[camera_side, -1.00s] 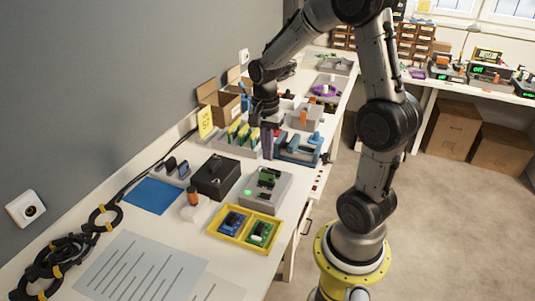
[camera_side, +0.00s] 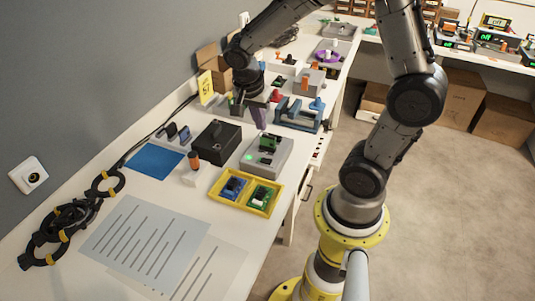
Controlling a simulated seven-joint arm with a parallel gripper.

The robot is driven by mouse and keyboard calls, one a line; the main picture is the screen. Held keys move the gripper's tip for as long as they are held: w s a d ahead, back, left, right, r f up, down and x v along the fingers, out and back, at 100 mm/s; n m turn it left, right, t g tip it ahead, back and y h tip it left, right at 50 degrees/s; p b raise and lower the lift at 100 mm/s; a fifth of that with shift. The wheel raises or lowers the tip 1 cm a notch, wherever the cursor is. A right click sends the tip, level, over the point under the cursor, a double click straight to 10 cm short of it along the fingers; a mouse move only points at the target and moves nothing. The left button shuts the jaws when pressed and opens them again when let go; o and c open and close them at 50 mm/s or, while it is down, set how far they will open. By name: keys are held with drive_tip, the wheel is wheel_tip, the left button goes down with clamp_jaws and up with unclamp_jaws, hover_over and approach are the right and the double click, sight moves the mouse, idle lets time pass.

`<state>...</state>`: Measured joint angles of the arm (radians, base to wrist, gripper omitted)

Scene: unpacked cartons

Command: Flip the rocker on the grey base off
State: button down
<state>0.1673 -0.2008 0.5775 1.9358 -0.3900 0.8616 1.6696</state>
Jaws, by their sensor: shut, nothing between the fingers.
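My gripper (camera_side: 260,125) is shut and empty, its fingers pointing down. In the picture the fingertips are just behind a grey box (camera_side: 279,166) that carries a green board (camera_side: 268,144) and a lit green lamp. I cannot tell whether they touch it. Another grey box (camera_side: 308,84) with an orange upright part (camera_side: 313,66) stands farther back. Two small dark upright parts (camera_side: 177,132) sit on a light base at the left. The rocker is too small to make out, and I cannot tell which grey base carries it.
A black box (camera_side: 214,150) stands left of the near grey box, and a blue vise (camera_side: 297,117) behind it. A yellow tray (camera_side: 238,206) holding two boards lies in front.

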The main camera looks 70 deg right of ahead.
sight(270, 161)
drive_tip(key=shift+f, duration=0.1)
drive_tip(key=x, duration=0.8)
drive_tip(key=a+x, duration=0.1)
drive_tip(key=x, duration=0.4)
drive_tip(key=shift+s+f, duration=0.1)
drive_tip(key=shift+f, duration=0.4)
drive_tip(key=shift+s+f, duration=0.1)
